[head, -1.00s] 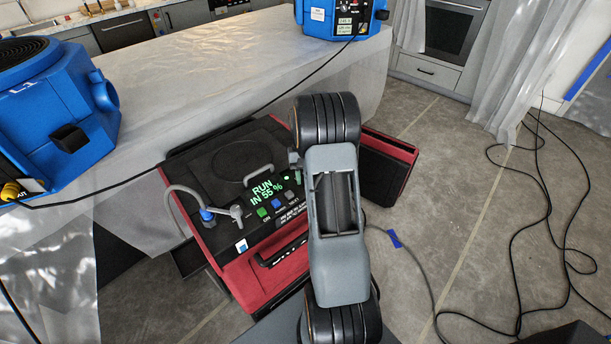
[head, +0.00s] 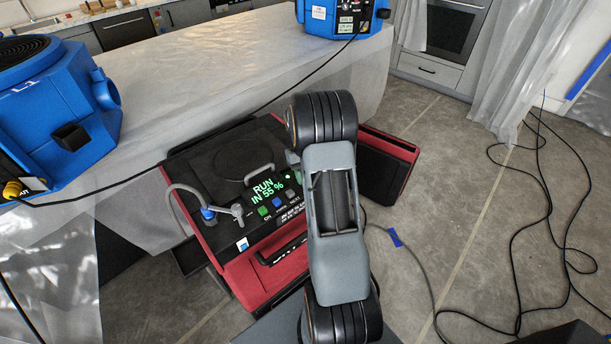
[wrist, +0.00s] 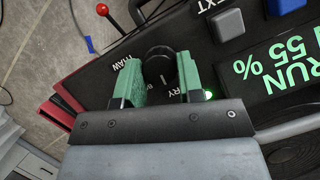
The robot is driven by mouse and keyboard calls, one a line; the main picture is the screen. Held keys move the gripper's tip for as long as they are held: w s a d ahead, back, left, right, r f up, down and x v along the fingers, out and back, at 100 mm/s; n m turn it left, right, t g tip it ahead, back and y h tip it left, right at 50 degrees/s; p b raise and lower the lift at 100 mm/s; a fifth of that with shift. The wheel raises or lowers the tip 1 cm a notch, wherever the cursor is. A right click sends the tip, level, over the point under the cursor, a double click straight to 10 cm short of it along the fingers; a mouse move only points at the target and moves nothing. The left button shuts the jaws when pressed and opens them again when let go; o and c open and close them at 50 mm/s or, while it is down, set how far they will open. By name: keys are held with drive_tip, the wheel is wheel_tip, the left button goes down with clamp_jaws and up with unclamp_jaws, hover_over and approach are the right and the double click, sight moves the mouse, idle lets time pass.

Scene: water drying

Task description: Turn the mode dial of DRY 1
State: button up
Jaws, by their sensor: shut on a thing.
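The mode dial (wrist: 161,66) is a round black knob with a pale pointer mark, on the dark panel of a red and black machine (head: 262,280). My gripper (wrist: 159,76) has green fingers, one on each side of the dial, shut on it. In the wrist view, THAW is printed left of the dial. A partly covered label ending in RY lies near the right finger, beside a lit green light (wrist: 208,95).
A red-tipped lever (wrist: 103,10) stands near the dial. Grey and blue buttons (wrist: 228,23) sit beside the display. A grey hose (head: 173,203) bends at the machine's left. Blue units (head: 60,110) stand on the covered counter (head: 200,75). Black cables (head: 520,230) lie on the floor at right.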

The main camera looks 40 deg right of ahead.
drive_tip(key=o, duration=0.9)
drive_tip(key=v, duration=1.3)
drive_tip(key=shift+r, duration=0.4)
